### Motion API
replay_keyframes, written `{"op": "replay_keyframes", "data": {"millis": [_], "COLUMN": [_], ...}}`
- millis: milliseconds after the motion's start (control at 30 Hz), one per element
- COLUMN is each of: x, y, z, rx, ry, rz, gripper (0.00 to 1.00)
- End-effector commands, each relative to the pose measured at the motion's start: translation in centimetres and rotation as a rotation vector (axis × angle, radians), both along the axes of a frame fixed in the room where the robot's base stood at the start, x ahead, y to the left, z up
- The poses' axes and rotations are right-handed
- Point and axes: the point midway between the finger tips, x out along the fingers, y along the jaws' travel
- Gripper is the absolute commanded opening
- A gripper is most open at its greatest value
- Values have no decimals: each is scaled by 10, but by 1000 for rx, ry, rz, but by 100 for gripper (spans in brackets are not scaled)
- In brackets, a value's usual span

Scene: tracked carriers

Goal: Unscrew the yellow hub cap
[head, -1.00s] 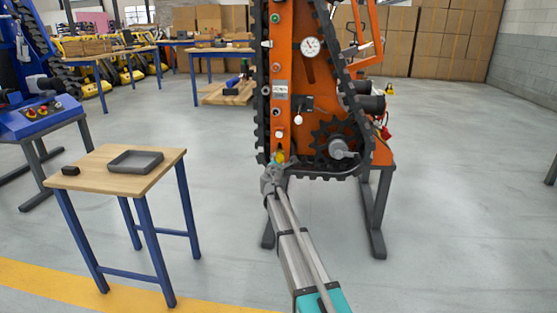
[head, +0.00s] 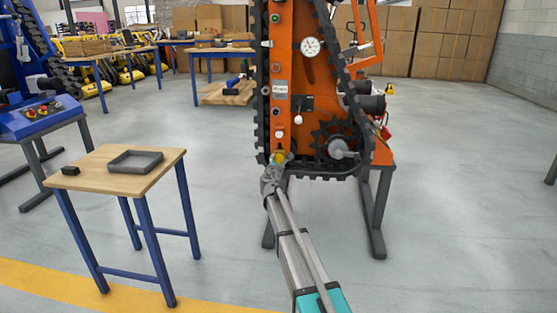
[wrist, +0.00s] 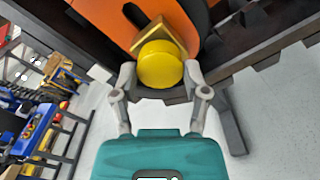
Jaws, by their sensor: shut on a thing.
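The yellow hub cap (wrist: 160,66) is a round disc in the wrist view, in front of a yellow square plate (wrist: 157,38) on the orange tracked carrier (head: 300,95). In the head view the cap (head: 278,158) shows small and partly covered at the carrier's lower left. My gripper (wrist: 160,78) is shut on the cap, one finger at each side of its rim. In the head view my gripper (head: 274,170) is at the carrier's lower left corner. The cap's rear face is hidden.
A black rubber track (head: 320,178) runs round the carrier close to my gripper. A sprocket (head: 338,146) sits to the right. A wooden table (head: 108,188) with a grey tray (head: 136,169) and a small black block (head: 70,171) stands at the left. Open floor lies between.

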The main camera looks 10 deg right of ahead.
Motion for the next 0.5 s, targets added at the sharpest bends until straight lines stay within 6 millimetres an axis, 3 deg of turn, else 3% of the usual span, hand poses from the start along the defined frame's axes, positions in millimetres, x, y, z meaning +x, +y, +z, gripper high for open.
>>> {"op": "replay_keyframes", "data": {"millis": [500], "x": [-12], "y": [4], "z": [0], "rx": [1], "ry": [0], "rz": [0], "gripper": [4]}}
